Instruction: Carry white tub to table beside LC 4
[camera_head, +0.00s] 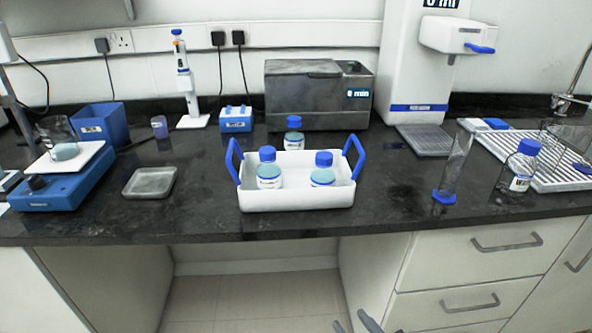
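The white tub (297,201) stands on the dark bench top near its front edge, in the middle of the view. It has two upright blue handles, one at each end. Two blue-capped bottles, a left one (269,170) and a right one (322,171), stand in it. My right gripper (355,322) shows only its fingertips at the bottom edge, below the bench front and well away from the tub. The fingertips are apart with nothing between them. My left gripper is not in view. No LC 4 marking is readable here.
A third blue-capped bottle (293,134) stands just behind the tub. A stirrer (62,185) and a grey dish (149,182) are to the left. A tall cylinder (453,170), another bottle (519,166) and a drying rack (560,178) are to the right. Bare bench lies on both sides of the tub.

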